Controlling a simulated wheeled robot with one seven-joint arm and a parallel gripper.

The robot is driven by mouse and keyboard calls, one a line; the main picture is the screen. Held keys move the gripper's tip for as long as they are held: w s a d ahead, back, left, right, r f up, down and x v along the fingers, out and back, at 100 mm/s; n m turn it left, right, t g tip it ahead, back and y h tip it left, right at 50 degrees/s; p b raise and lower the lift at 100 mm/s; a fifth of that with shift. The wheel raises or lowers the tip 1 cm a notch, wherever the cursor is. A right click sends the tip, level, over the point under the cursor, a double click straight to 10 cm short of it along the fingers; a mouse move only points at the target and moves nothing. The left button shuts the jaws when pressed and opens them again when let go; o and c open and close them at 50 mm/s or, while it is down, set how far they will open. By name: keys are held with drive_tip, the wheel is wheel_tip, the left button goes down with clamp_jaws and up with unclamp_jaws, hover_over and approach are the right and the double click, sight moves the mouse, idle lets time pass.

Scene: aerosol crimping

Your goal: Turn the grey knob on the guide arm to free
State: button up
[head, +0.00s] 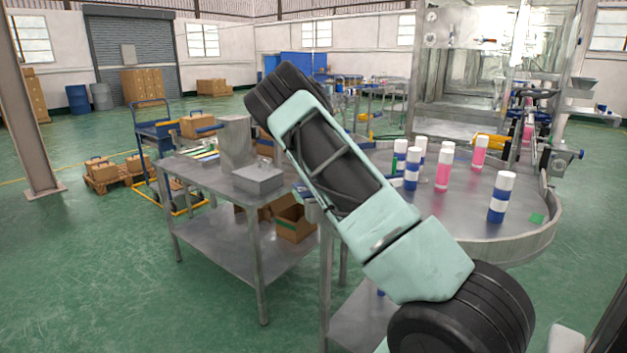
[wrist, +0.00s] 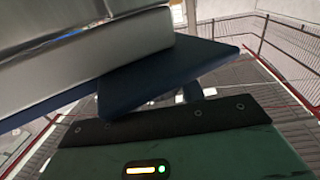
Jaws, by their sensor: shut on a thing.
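In the wrist view my gripper (wrist: 165,85) shows close up, with dark blue plates beyond the black, screwed edge of its green housing. A smooth grey metal piece with a rounded edge (wrist: 95,60) lies against the blue plates at upper left. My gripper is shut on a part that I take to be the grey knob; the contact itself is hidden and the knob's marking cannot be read. In the head view my pale green arm crosses the middle, and my gripper is out of sight. The guide arm cannot be made out clearly there.
A round metal table (head: 530,245) at right carries several blue-and-white and pink cans (head: 445,168). A steel bench (head: 205,185) with a grey box (head: 258,179) stands at left. A machine frame (head: 450,85) rises behind the round table. The green floor at left front is clear.

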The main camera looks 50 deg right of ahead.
drive_tip(key=shift+w+r, duration=0.1)
drive_tip(key=shift+r, duration=0.05)
drive_tip(key=o, duration=1)
drive_tip(key=s+b, duration=0.1)
drive_tip(key=s, duration=0.4)
drive_tip(key=s+b, duration=0.2)
drive_tip(key=s, duration=0.4)
drive_tip(key=s+a+b, duration=0.1)
drive_tip(key=s, duration=0.5)
drive_tip(key=shift+s+a+b, duration=0.1)
drive_tip(key=shift+s+b, duration=0.1)
drive_tip(key=shift+b, duration=0.1)
